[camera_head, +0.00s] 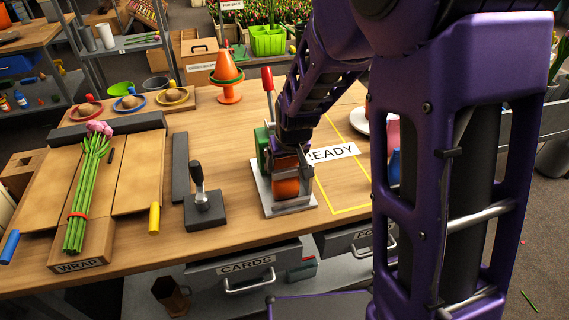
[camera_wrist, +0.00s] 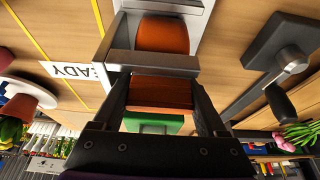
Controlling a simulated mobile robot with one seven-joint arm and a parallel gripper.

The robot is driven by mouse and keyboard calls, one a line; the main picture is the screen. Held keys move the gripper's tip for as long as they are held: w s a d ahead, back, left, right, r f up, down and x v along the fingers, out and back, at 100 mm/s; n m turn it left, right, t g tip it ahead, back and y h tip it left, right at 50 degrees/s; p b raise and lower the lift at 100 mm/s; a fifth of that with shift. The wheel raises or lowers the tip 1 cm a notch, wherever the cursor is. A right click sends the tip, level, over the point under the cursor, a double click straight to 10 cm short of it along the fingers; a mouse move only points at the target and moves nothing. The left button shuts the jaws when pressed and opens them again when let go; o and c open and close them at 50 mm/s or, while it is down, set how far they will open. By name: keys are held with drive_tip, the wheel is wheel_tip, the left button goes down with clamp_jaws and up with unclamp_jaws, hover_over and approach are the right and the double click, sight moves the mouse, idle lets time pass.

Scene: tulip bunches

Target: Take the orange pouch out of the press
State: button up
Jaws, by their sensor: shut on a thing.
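The orange pouch (camera_head: 286,188) is low in the press, above its pale metal base plate (camera_head: 300,205). The press has a green body (camera_head: 263,150) and a red-topped lever (camera_head: 267,80). My gripper (camera_head: 288,168) reaches down from above at the press and is shut on the pouch. In the wrist view, orange shows between my fingers (camera_wrist: 160,92) and again beyond a grey bar (camera_wrist: 150,62), over the base plate (camera_wrist: 195,15). The green part (camera_wrist: 153,124) lies behind the fingers. My gripper hides part of the pouch and press.
A black lever on a dark base (camera_head: 204,208) stands left of the press. The READY sign (camera_head: 333,153) and yellow-outlined area (camera_head: 345,190) lie right. The wrap board (camera_head: 138,165) holds tulips (camera_head: 85,190). An orange cone (camera_head: 227,70) stands behind.

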drive_tip(key=shift+w, duration=0.1)
drive_tip(key=shift+w+a, duration=0.2)
drive_tip(key=shift+w, duration=0.7)
drive_tip(key=shift+w+a, duration=0.15)
drive_tip(key=shift+w, duration=0.7)
drive_tip(key=shift+c, duration=0.8)
wheel_tip(320, 180, up, 12)
drive_tip(key=p, duration=0.5)
drive_tip(key=shift+r+p, duration=0.25)
drive_tip(key=shift+p, duration=0.15)
drive_tip(key=shift+s, duration=0.15)
